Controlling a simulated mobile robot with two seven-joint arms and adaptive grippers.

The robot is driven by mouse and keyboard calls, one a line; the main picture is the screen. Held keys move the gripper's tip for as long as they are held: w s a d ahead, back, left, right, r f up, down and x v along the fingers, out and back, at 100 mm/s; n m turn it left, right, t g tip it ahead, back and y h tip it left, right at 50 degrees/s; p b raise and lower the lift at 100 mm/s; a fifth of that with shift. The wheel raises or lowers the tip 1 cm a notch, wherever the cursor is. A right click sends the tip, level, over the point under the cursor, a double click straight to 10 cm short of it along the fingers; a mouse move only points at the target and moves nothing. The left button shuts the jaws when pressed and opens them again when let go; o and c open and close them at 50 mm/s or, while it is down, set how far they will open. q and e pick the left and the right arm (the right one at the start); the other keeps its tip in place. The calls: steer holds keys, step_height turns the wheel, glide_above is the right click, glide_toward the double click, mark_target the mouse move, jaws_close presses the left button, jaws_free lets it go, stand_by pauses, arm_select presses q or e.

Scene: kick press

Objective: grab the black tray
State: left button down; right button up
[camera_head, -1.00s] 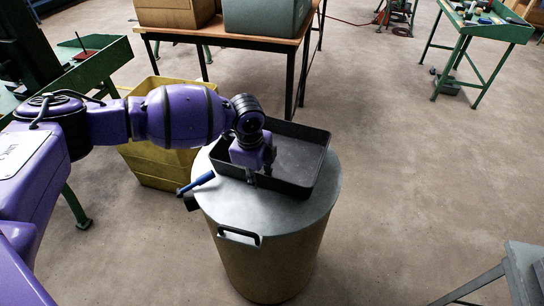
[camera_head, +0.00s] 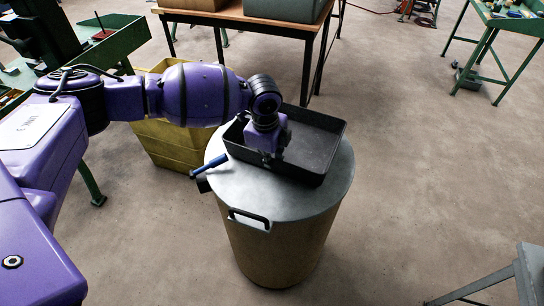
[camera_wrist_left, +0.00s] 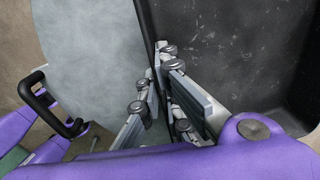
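The black tray (camera_head: 325,121) lies on the grey lid of a drum, its open side up and empty where I can see inside. My left gripper (camera_head: 270,160) reaches down at the tray's near left wall and hides part of it. In the left wrist view the tray (camera_wrist_left: 225,35) fills the upper right. The fingers of my left gripper (camera_wrist_left: 164,70) stand one on each side of its thin wall, close together, shut on it. My right gripper is not in view.
The drum's lid (camera_head: 260,205) has bare room in front of the tray. A yellow crate (camera_head: 172,145) stands left behind the drum. A wooden-topped table (camera_head: 285,27) is behind.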

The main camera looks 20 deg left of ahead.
arm_select(q)
step_height(320, 180, up, 3)
steer(key=shift+w+f, duration=0.1)
steer(key=shift+w, duration=0.05)
steer(key=s+r+p, duration=0.1)
steer(key=s+r, duration=0.8)
steer(key=s, duration=0.5)
steer(key=shift+s+r+p, duration=0.15)
steer(key=shift+r+p, duration=0.1)
steer(key=shift+p, duration=0.15)
